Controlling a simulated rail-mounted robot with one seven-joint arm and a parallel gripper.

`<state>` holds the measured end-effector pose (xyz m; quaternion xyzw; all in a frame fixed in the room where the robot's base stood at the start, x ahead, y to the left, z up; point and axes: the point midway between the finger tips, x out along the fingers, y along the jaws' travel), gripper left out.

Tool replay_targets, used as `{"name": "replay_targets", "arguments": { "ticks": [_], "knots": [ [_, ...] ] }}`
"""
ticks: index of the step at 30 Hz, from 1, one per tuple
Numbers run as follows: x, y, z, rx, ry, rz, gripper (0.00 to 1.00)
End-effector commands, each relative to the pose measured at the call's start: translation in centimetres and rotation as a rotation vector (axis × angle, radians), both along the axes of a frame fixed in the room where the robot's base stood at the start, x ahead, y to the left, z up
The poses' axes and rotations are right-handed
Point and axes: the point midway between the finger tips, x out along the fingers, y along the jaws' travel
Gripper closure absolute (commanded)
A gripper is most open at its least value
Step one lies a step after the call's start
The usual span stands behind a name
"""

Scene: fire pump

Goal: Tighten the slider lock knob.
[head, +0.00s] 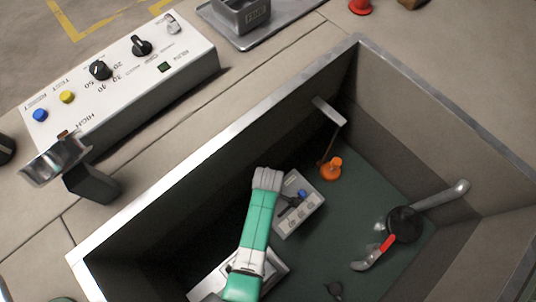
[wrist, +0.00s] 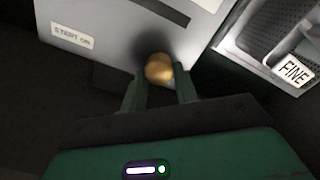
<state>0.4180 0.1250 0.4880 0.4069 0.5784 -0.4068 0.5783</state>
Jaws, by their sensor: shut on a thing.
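In the wrist view, a round brass-coloured knob (wrist: 158,67) sits at the lower edge of a pale panel (wrist: 105,25) with a "START ON" label. My gripper (wrist: 160,76) has its two green fingers closed on either side of the knob, and it is shut on it. The knob's shaft and whatever it locks are hidden in dark shadow. In the head view, my green arm reaches into the sunken bin, and I cannot make out the fingertips or the brass knob there.
A grey perforated tray with a "FINE" label (wrist: 294,72) is close on the right. In the head view, the steel-rimmed bin (head: 215,150) holds a small box with a blue knob (head: 300,212), an orange piece (head: 331,169) and a black-hubbed lever (head: 404,224). A control box (head: 125,72) stands outside.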

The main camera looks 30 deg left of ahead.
Motion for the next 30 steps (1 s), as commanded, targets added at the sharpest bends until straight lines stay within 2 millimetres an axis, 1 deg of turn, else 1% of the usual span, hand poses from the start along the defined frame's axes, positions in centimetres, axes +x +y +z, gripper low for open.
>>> {"name": "replay_targets", "arguments": {
  "ticks": [5,11,30],
  "knots": [
    [0.02,0.00,0.19,0.000,0.001,-0.044,0.93],
    [0.12,0.01,0.36,0.000,0.000,-0.173,0.93],
    [0.35,-0.01,0.22,0.000,0.000,-0.777,0.93]
  ]
}}
